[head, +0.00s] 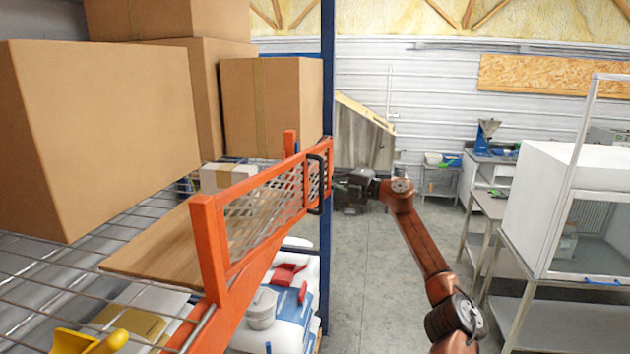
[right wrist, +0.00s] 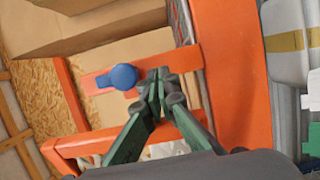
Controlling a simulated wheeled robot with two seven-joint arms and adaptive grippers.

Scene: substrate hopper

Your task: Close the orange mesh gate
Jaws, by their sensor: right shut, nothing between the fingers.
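The orange mesh gate (head: 262,212) stands upright along the front edge of the wire shelf in the head view. A black handle (head: 316,184) is on its far end, close to the blue post. My right gripper (head: 341,184) is at that far end, just right of the handle, small and partly unclear. In the right wrist view my right gripper (right wrist: 158,78) is shut and empty, with its tips beside a blue knob (right wrist: 123,77) on an orange bar. Whether the tips touch the orange frame (right wrist: 232,75) I cannot tell. My left gripper is out of view.
Cardboard boxes (head: 100,130) fill the shelf behind the gate, and a wooden board (head: 165,245) lies on its wires. A blue post (head: 327,90) rises at the gate's far end. Grey floor (head: 370,290) is open to the right, before metal benches and a white cabinet (head: 545,200).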

